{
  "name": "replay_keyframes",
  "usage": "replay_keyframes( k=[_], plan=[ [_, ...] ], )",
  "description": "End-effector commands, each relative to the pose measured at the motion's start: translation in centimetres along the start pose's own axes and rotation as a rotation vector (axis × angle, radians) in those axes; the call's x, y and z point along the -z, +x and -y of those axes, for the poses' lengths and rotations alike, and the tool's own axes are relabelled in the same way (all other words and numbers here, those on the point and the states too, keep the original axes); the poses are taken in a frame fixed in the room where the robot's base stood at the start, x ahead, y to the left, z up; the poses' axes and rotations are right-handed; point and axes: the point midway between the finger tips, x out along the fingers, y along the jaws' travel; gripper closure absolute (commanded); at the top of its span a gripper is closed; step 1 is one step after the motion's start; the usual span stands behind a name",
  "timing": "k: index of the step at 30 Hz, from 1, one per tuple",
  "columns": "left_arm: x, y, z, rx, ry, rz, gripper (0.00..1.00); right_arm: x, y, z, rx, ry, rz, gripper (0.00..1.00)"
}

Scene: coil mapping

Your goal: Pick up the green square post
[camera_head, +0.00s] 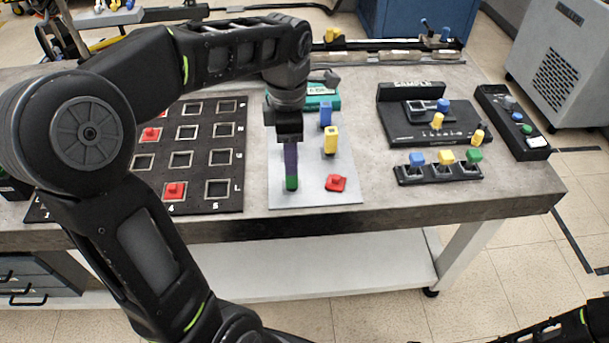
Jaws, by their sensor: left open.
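My right gripper is out of view; only part of my right arm shows at the bottom right.
A yellow post (330,141), a blue post (326,114) and a red piece (336,183) are on the mat to the right. A black grid board (232,199) with red pieces lies left. A black sample stand (400,126) and a small rack (438,178) stand right.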

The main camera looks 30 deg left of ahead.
Motion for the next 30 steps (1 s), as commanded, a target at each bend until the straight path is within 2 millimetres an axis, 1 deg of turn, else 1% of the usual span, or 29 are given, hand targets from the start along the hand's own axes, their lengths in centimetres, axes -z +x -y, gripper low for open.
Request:
replay_keyframes(
  k=[5,9,12,20,23,26,30],
  plan=[
    [0.0,0.4,0.0,0.002,0.001,-0.001,0.49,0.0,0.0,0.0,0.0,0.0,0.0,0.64],
    [0.0,1.9,0.0,0.003,0.001,-0.002,0.49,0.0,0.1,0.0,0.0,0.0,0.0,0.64],
    [0.0,2.6,0.0,0.002,0.001,-0.001,0.49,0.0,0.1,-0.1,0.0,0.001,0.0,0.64],
    [0.0,2.7,0.0,0.001,0.001,-0.001,0.49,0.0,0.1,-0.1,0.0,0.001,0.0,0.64],
    [0.0,3.1,-0.1,0.002,0.001,-0.001,0.49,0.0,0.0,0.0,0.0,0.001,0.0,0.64],
    [0.0,4.1,-0.1,0.003,0.0,-0.001,0.49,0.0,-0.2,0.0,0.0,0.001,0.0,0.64],
    [-0.1,6.3,-0.3,0.003,0.0,-0.002,0.49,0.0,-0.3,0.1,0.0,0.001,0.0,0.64]
  ],
)
